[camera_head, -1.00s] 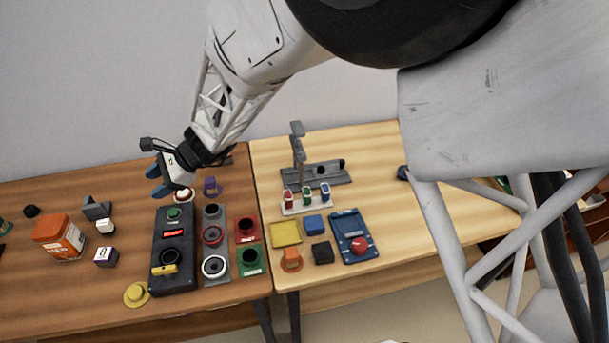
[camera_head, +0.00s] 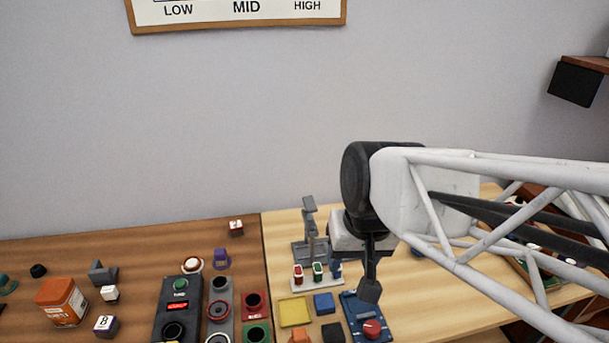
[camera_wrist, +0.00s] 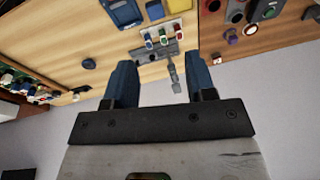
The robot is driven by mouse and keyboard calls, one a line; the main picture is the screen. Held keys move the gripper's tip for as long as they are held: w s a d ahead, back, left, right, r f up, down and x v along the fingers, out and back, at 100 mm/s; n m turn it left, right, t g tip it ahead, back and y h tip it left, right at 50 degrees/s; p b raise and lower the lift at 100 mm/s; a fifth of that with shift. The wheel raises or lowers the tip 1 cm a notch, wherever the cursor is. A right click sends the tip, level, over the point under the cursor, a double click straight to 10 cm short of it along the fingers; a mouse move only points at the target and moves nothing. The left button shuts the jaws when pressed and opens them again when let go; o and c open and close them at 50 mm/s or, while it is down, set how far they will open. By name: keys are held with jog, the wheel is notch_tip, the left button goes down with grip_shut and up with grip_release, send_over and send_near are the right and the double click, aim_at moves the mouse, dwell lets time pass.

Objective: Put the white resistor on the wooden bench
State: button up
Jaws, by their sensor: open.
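I cannot tell for sure which thing is the white resistor. A small white block (camera_head: 110,293) lies on the dark brown bench top (camera_head: 60,255) at the left. A brown block with a white and red top (camera_head: 236,228) sits at that bench's back edge. A lighter wooden top (camera_head: 285,230) adjoins it on the right. My gripper (camera_head: 370,290) hangs above the lighter top, over the blue tray (camera_head: 350,310). In the wrist view its two blue fingers (camera_wrist: 160,78) are apart with nothing held between them.
A grey stand (camera_head: 310,225) and a white rack (camera_head: 318,283) with red, green and blue pieces are left of my gripper. A yellow tray (camera_head: 293,312) and blue block (camera_head: 324,303) lie in front. An orange tin (camera_head: 62,300) and black control box (camera_head: 178,305) crowd the left.

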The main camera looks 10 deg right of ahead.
jog(key=s+d+h, duration=0.1)
jog(key=s+d, duration=0.1)
jog(key=shift+s+d+r+n, duration=0.15)
jog(key=shift+s+d+n, duration=0.2)
jog(key=shift+d+n, duration=0.05)
jog(key=shift+o, duration=0.4)
